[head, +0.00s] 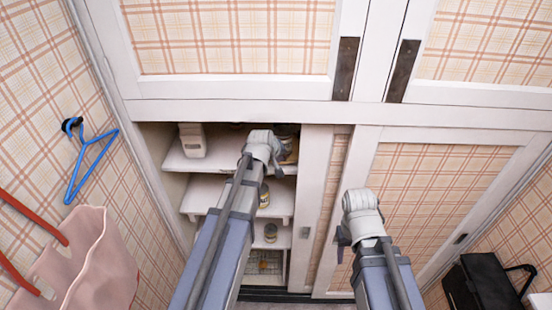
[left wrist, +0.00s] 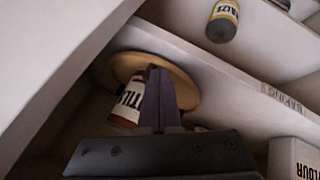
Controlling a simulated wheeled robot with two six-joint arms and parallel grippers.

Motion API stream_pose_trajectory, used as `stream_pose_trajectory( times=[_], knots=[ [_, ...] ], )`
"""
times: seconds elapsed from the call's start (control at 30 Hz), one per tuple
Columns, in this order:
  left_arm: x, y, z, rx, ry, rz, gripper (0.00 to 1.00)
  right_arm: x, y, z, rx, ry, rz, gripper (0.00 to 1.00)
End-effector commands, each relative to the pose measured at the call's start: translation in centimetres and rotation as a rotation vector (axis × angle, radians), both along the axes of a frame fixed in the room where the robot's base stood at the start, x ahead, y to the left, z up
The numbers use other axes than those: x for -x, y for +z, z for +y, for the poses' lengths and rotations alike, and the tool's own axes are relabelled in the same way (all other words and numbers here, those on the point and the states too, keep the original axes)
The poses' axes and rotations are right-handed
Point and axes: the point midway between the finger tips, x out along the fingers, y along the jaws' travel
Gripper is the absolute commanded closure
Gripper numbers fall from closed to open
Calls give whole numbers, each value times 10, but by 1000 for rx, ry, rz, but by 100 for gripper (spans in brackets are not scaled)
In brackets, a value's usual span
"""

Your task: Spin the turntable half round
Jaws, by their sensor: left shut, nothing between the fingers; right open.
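The turntable is a round tan wooden disc (left wrist: 188,88) on a white shelf in the left wrist view. A jar with a dark lid and a label ending in "TILS" (left wrist: 128,104) stands on it. My left gripper (left wrist: 158,75) is shut and empty, with its fingers over the disc beside the jar; I cannot tell whether they touch either. In the head view my left arm reaches into the cupboard and hides most of the turntable area. My right gripper (head: 343,244) is open, in front of the closed door panel, away from the turntable.
A white flour container (head: 192,141) stands on the top shelf. Jars (head: 270,232) stand on lower shelves; a yellow-labelled one (left wrist: 223,20) shows in the wrist view. The door panel (head: 430,200) closes the right side. A pink bag (head: 90,265) hangs left; a black case (head: 485,285) is right.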

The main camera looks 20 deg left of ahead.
Motion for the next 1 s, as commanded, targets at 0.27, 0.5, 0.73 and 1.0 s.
stream_pose_trajectory(
  times=[0.27, 0.5, 0.73, 1.0],
  knots=[
    [-7, 0, -21, 0, -1, -1, 100, 0, 0, 0, 0, 0, 0, 50],
    [-6, 0, -21, -1, -1, 0, 100, 0, 0, 0, 0, 0, 0, 50],
    [7, 0, -18, -1, -1, 0, 100, 0, 0, 0, 0, 0, 0, 50],
    [38, 20, -17, -1, -4, -1, 100, 0, 20, 0, 0, 1, 0, 50]
  ],
)
